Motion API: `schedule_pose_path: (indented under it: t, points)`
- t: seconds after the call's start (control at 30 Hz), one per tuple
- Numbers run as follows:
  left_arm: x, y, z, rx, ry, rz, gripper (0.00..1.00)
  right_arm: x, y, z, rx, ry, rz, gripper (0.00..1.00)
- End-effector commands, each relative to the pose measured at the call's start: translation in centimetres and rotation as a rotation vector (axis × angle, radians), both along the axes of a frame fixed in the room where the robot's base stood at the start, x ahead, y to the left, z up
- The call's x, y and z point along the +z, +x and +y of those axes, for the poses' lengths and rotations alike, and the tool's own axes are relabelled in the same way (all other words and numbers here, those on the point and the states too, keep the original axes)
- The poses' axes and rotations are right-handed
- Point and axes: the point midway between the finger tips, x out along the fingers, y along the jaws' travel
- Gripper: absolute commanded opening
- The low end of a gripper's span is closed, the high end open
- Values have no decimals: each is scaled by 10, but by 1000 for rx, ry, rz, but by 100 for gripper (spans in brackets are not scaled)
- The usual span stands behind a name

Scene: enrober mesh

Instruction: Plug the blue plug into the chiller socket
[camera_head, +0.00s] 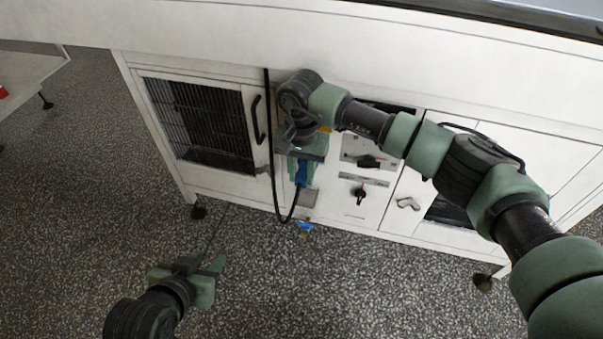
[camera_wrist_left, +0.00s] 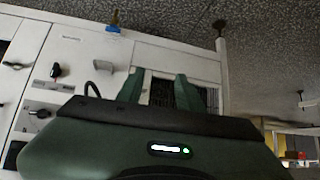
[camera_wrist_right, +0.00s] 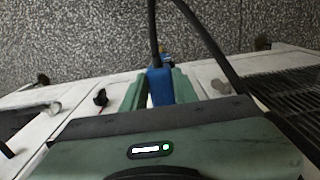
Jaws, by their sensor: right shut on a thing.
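The blue plug (camera_head: 301,174) is between the fingers of my right gripper (camera_head: 300,168), in front of the white cabinet. In the right wrist view the plug (camera_wrist_right: 160,86) sits between the two green fingers, with its black cable running off it. A small blue fitting with a brass-coloured part (camera_head: 305,226) is at the cabinet's lower edge, below the plug and apart from it. It also shows in the left wrist view (camera_wrist_left: 114,27); whether it is the chiller socket I cannot tell. My left gripper (camera_head: 206,265) is open and empty above the floor, left of the plug.
The black cable (camera_head: 269,130) hangs down the cabinet front and loops up to the plug. A grille door (camera_head: 247,187) stands left, and a rotary switch (camera_head: 360,195) and a latch (camera_head: 408,203) right. The speckled floor (camera_head: 330,290) in front is clear.

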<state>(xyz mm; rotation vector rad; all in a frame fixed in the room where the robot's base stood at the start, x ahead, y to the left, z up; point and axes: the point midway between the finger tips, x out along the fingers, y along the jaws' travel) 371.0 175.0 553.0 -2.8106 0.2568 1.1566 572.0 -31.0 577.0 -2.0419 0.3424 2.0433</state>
Motion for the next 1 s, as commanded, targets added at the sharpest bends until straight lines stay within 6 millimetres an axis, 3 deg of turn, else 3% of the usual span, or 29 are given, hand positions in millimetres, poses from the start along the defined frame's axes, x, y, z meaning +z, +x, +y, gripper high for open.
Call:
schedule_pose_path:
  t: [0.5,1.0]
  points:
    - [7,9,-3,-4,-11,-52,36,2,4,-1,-1,1,-4,0]
    - [-2,-4,1,1,5,20,36,2,-4,2,-1,2,-4,0]
